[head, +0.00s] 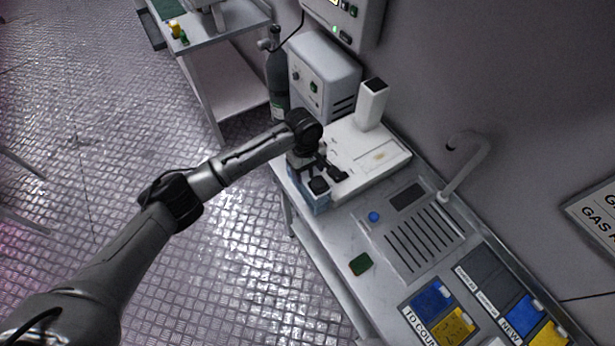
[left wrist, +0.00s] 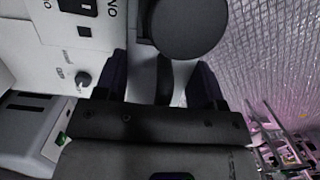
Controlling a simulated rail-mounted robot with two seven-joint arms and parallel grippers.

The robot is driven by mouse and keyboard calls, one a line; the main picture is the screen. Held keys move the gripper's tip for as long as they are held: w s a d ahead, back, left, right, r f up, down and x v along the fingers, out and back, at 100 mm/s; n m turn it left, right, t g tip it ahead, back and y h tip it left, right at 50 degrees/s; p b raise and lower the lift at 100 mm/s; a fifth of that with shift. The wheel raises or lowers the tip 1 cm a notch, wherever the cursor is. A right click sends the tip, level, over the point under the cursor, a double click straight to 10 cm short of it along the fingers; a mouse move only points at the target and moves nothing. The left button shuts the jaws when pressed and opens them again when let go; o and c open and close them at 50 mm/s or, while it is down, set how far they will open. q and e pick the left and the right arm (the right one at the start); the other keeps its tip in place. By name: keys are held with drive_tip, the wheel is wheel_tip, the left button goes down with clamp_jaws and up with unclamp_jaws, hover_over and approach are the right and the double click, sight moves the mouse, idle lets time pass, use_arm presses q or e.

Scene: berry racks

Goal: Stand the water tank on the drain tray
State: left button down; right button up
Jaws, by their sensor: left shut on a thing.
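The water tank looks to be the pale blue box (head: 318,203) with a dark cap on top, at the left edge of the bench. My left gripper (head: 322,172) is above it and shut on a dark part at its top, likely a handle. In the left wrist view a large dark round cap (left wrist: 187,28) lies just beyond the fingers (left wrist: 165,85). My gripper hides much of the tank, so I cannot tell whether it touches the bench. The drain tray (head: 437,222), a slotted grey panel, is set in the bench to the right. My right gripper is not in view.
A white machine base (head: 385,160) with an upright white block stands behind the gripper. A blue knob (head: 374,217) is beside the drain tray, and a curved pipe (head: 470,165) rises behind it. A small green item (head: 360,264) lies near the front edge. Labelled bins (head: 432,298) are lower right.

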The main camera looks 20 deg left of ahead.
use_arm(q)
drive_tip(key=shift+f, duration=1.9)
drive_tip(key=c, duration=0.7)
unclamp_jaws()
drive_tip(key=shift+f, duration=0.25)
drive_tip(key=o, duration=0.5)
drive_tip(key=shift+r, duration=0.1)
drive_tip(key=r, duration=0.4)
drive_tip(key=a+r, duration=0.1)
drive_tip(key=r, duration=0.3)
drive_tip(key=w+r, duration=0.1)
drive_tip(key=r, duration=0.3)
drive_tip(key=shift+a+p, duration=0.15)
drive_tip(key=shift+p, duration=0.25)
